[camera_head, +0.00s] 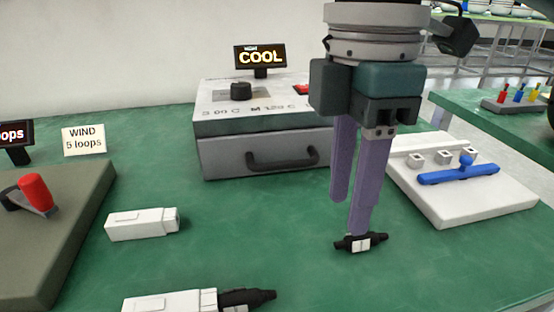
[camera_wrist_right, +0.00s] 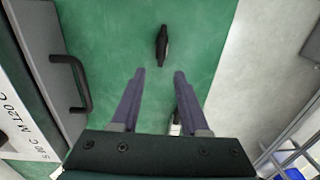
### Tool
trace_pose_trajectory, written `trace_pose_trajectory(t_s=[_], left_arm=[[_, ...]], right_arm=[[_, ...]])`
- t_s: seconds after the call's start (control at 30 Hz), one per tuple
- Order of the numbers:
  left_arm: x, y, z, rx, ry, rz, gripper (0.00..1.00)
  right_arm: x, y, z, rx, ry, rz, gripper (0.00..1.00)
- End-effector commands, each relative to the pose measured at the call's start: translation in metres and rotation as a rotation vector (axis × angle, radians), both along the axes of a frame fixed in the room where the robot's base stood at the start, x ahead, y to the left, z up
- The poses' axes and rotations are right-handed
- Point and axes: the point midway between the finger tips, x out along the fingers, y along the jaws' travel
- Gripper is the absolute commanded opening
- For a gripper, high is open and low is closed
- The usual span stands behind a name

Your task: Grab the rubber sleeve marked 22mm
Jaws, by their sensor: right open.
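A small black rubber sleeve with a white label (camera_head: 360,244) lies on the green table; its marking is too small to read. It also shows in the right wrist view (camera_wrist_right: 162,46), beyond the fingertips and apart from them. My right gripper (camera_head: 349,218) is open and empty, pointing down over the table; in its wrist view the two purple fingers (camera_wrist_right: 160,73) stand apart. A second black sleeve (camera_head: 248,297) sticks out of a white box (camera_head: 165,301) at the front edge; its marking is unreadable. My left gripper is not in view.
A grey heater box (camera_head: 262,155) with a handle and COOL display (camera_head: 260,56) stands behind. A white fixture (camera_head: 470,195) with a blue lever is right. Another white box (camera_head: 142,224), a WIND sign (camera_head: 84,140) and an olive board (camera_head: 50,235) are left.

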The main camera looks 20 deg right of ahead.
Motion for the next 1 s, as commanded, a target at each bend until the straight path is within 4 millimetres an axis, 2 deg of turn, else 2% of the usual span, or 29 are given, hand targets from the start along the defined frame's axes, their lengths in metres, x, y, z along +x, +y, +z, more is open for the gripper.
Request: trace_pose_trajectory(t_s=[0.27, 0.53, 0.9, 1.0], left_arm=[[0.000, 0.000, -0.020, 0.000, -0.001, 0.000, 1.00], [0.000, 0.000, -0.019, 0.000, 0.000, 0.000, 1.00], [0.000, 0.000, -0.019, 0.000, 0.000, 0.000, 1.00], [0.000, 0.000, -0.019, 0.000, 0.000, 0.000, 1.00]], right_arm=[[-0.003, 0.002, -0.044, -0.001, 0.002, 0.000, 0.45], [-0.003, 0.002, -0.046, -0.001, -0.001, 0.001, 0.44], [-0.003, 0.002, -0.046, -0.001, -0.001, 0.001, 0.02], [-0.003, 0.002, -0.046, -0.001, -0.001, 0.001, 0.00]])
